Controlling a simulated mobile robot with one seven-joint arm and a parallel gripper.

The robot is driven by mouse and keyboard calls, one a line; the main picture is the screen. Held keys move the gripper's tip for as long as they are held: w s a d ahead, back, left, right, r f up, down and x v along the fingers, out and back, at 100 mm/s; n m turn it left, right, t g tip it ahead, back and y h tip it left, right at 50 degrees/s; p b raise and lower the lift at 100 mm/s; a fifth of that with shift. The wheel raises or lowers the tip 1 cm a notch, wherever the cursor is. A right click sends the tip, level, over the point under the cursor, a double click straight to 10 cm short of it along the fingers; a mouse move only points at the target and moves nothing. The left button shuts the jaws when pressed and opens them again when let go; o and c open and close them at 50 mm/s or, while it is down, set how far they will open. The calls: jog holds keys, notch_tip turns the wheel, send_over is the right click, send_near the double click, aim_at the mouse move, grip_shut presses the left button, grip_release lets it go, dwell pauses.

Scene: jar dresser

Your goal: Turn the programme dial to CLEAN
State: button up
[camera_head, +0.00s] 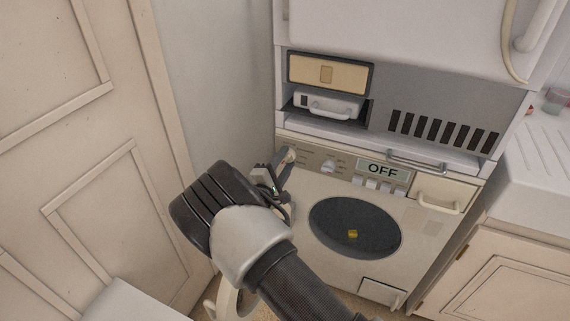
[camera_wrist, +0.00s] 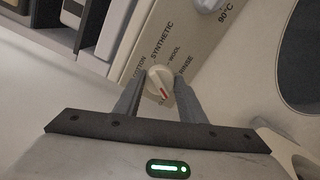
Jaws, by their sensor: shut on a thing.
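My gripper (camera_wrist: 158,98) is shut on the dial, one finger on each side. In the head view the gripper (camera_head: 280,170) is at the panel's left end. The display (camera_head: 383,170) reads OFF.
A second knob (camera_head: 328,167) sits right of the dial, with several buttons (camera_head: 378,186) beneath the display. A drawer with a handle (camera_head: 438,203) is at the panel's right. The round dark door (camera_head: 355,229) is below. A pale panelled door (camera_head: 95,200) stands left.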

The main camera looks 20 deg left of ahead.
aim_at(289, 132)
jog(key=shift+f+m+b, duration=0.15)
jog(key=shift+m+b, duration=0.45)
jog(key=shift+m, duration=0.7)
jog(key=o, duration=1)
jog(key=shift+o, duration=0.2)
jog(key=o, duration=0.7)
jog(key=r, duration=0.2)
jog(key=r+p, duration=0.1)
jog(key=r, duration=0.2)
jog(key=r+p, duration=0.1)
jog(key=r, duration=0.2)
jog(key=shift+w+a+r, duration=0.1)
jog(key=shift+w+r, duration=0.05)
jog(key=shift+w, duration=0.1)
jog(key=r, duration=0.2)
jog(key=shift+s+r+m, duration=0.3)
jog(key=shift+s+r, duration=0.05)
jog(key=c, duration=0.7)
jog(key=shift+a+f, duration=0.1)
jog(key=shift+f, duration=0.2)
